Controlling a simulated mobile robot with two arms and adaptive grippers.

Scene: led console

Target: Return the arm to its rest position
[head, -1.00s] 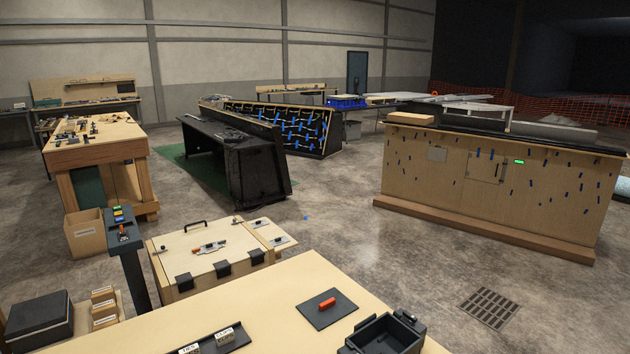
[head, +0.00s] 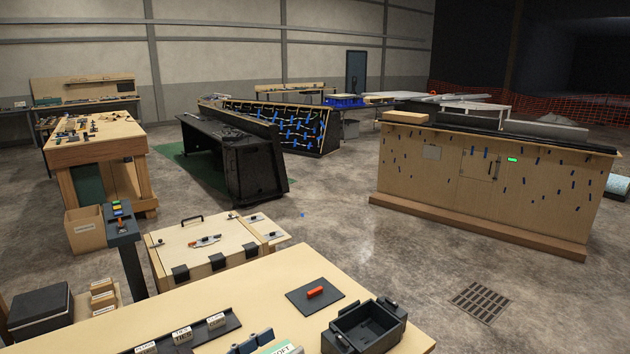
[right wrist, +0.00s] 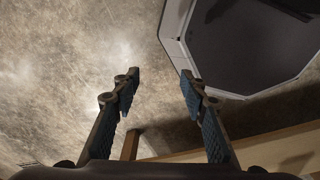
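My right gripper (right wrist: 157,92) shows in the right wrist view with its two fingers well apart. Nothing is between them; the gap shows bare concrete floor. A dark panel with a pale rim (right wrist: 250,45) lies beyond the right finger; I cannot tell what it belongs to. Neither arm and neither gripper shows in the head view, so my left gripper is out of sight.
A wooden table (head: 245,300) stands in front, with a red-orange piece on a dark mat (head: 314,296), a black bin (head: 365,325) and a labelled tray (head: 187,338). A control post (head: 122,240) and a wooden chest (head: 205,242) stand behind it. Floor (head: 340,235) right of the chest is clear.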

